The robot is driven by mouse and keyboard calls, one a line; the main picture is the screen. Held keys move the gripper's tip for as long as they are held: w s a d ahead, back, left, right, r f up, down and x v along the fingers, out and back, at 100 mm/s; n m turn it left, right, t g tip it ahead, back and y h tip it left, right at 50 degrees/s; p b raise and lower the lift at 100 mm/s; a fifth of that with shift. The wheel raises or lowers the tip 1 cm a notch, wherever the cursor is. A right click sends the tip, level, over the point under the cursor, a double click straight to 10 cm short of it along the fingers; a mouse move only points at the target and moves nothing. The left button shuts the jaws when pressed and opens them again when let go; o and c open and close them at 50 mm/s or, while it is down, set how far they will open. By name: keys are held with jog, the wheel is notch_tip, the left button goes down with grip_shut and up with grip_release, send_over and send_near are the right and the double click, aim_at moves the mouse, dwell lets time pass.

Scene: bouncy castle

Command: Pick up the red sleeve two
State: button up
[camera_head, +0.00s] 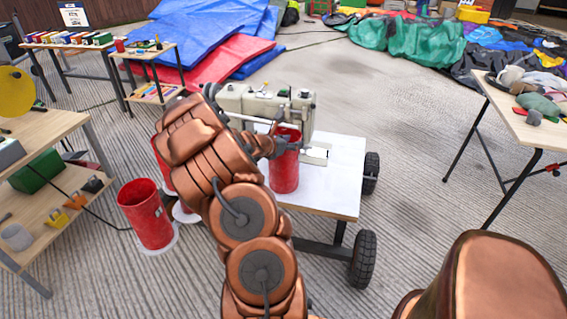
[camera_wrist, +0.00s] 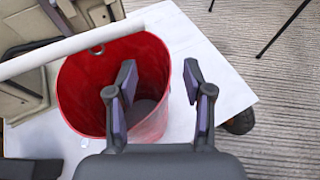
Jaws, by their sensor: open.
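A red sleeve (camera_head: 285,172), an open red cylinder, stands upright on the white-topped cart beside a sewing machine. It also shows in the wrist view (camera_wrist: 153,128), its hollow inside visible. My gripper (camera_wrist: 160,82) is open. Its left finger is over the sleeve's opening and its right finger is outside the right wall, with the rim between them. I cannot tell whether either finger touches. In the head view my arm hides part of the gripper. Another red sleeve (camera_head: 147,214) stands tilted on a white disc on the floor at left. I see no number on either sleeve.
The cream sewing machine (camera_head: 262,101) stands at the cart's back; a white bar (camera_wrist: 72,44) crosses over the sleeve's far side. The white cart top (camera_head: 330,185) is bare at right. Another red piece shows partly behind my arm. A table (camera_head: 515,118) stands at right.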

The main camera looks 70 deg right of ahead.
jog(key=shift+x, duration=1.65)
grip_shut()
